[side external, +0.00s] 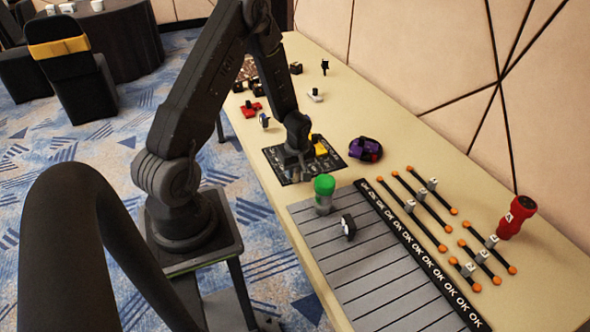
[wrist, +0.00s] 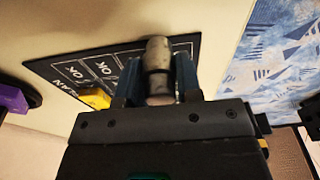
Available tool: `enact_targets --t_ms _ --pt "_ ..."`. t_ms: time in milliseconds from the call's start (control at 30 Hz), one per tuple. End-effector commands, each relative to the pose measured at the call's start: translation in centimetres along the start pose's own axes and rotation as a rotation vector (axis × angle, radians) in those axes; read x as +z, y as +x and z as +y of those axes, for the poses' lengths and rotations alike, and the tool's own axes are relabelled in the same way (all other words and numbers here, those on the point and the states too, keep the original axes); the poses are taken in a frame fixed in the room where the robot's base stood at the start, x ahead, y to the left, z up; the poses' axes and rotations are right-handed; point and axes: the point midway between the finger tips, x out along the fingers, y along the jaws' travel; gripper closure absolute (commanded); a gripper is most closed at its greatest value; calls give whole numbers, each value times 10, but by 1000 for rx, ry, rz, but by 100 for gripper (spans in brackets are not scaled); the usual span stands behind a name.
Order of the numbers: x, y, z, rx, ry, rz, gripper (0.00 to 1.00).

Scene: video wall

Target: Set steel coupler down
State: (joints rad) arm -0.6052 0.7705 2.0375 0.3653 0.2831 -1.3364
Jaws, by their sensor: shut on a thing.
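The steel coupler (wrist: 158,55) shows in the wrist view as a grey, rounded metal cylinder between the two fingers of my gripper (wrist: 158,80). My gripper is shut on it. In the side external view my gripper (side external: 293,158) is low over the black mat (side external: 272,156), and I cannot make out the coupler there. The mat also shows in the wrist view (wrist: 62,70), with white-outlined cells and OK marks. I cannot tell whether the coupler touches the mat.
A yellow block (side external: 319,146) is on the mat right beside my gripper. A purple and black object (side external: 366,149) stands to the right. A green-topped jar (side external: 324,194) and a small black-and-white part (side external: 348,226) are on the grey slatted panel (side external: 375,270). A red cylinder (side external: 517,217) stands far right.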

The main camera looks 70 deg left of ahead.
Motion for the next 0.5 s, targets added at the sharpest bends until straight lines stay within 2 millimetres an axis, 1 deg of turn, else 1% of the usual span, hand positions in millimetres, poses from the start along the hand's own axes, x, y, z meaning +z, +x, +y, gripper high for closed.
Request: enact_targets --t_ms 133,167,400,500 --pt "0 3 0 -1 0 -1 91" --pt "0 3 0 -1 0 -1 66" --pt "0 3 0 -1 0 0 43" --pt "0 3 0 -1 0 0 42"
